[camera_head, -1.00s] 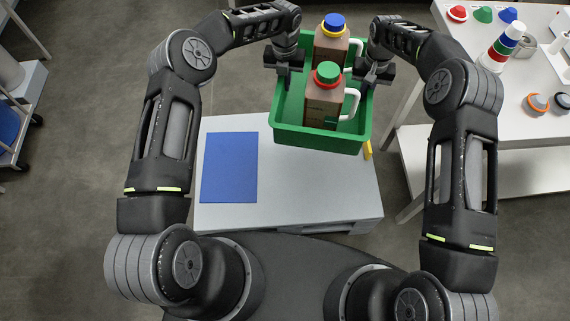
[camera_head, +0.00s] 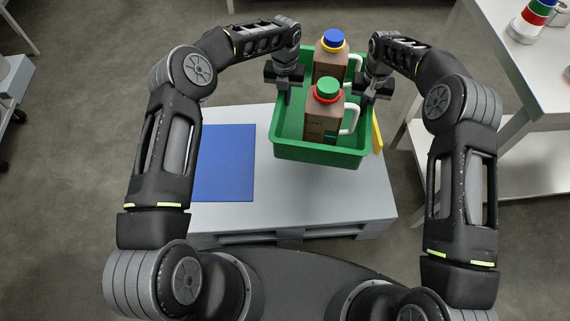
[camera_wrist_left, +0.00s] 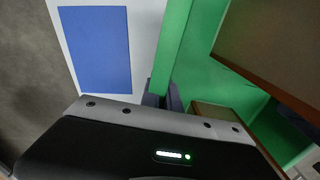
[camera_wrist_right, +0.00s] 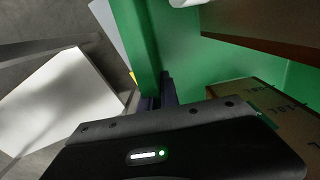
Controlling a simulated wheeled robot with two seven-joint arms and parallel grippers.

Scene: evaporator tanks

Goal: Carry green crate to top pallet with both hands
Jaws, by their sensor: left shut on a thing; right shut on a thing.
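The green crate (camera_head: 318,154) is held between my two arms in the head view, over the right far part of the light grey pallet (camera_head: 290,212). I cannot tell the gap beneath it. It holds a jug with a green cap (camera_head: 322,128) and a jug with a blue cap (camera_head: 330,65). My left gripper (camera_head: 284,80) is shut on the crate's left wall, also in the left wrist view (camera_wrist_left: 172,45). My right gripper (camera_head: 373,88) is shut on its right wall, also in the right wrist view (camera_wrist_right: 138,45). The fingertips are partly hidden.
A blue rectangle (camera_head: 226,165) lies on the pallet's left part, clear of the crate. A yellow piece (camera_head: 377,130) shows beside the crate's right side. A white table (camera_head: 500,85) with a lower shelf stands at the right. Grey floor is open at the left.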

